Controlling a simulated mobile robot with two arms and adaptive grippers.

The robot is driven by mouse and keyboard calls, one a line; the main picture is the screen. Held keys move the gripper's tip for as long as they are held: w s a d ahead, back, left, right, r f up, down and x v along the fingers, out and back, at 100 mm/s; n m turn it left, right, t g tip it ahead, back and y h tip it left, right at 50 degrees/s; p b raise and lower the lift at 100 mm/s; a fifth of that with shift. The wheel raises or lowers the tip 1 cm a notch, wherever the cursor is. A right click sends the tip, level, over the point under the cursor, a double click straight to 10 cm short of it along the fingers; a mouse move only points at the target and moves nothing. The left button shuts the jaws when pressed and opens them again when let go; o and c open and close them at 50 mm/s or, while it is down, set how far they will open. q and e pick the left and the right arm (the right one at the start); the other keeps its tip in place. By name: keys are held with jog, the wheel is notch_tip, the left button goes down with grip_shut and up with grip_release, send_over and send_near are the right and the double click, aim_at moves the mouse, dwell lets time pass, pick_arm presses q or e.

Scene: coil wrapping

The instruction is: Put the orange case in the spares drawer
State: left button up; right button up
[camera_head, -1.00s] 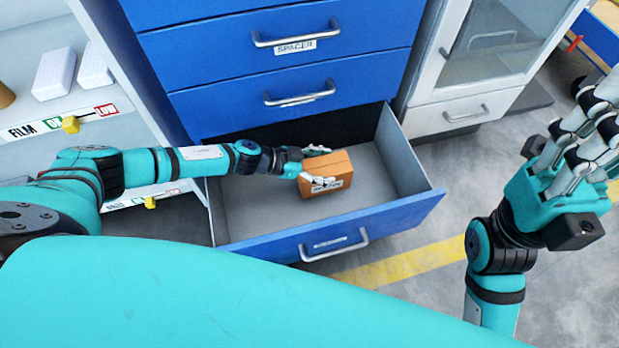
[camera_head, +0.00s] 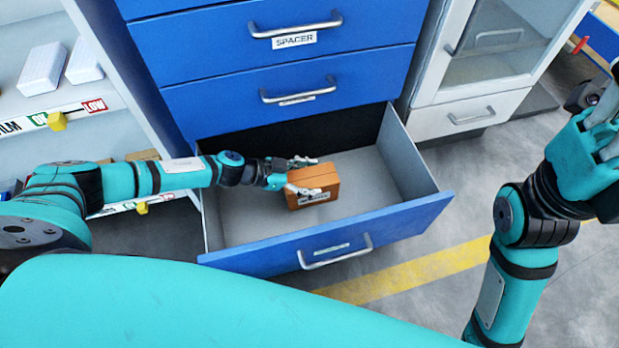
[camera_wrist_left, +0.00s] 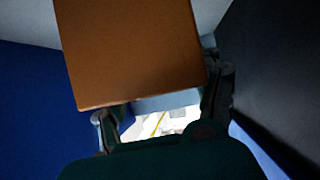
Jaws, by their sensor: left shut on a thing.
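The orange case (camera_head: 318,180), with a white label on its near side, is inside the open blue drawer (camera_head: 420,215) in the head view. My left gripper (camera_head: 304,176) reaches in from the left and is shut on the case. In the left wrist view the case (camera_wrist_left: 135,50) fills the upper middle, with my left gripper's fingers (camera_wrist_left: 160,112) at its two sides. I cannot tell whether the case touches the drawer floor. The drawer's front label is too small to read. My right gripper (camera_head: 602,125) is cut off at the right edge.
Closed drawers, one labelled SPACER (camera_head: 295,41), are above the open drawer. A shelf with white blocks (camera_head: 42,68) stands at left. A white cabinet (camera_head: 470,115) stands at right. The drawer floor has free room right of the case.

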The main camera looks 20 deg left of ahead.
pick_arm(q)
jog(key=shift+f, duration=0.1)
jog(key=o, duration=1.8)
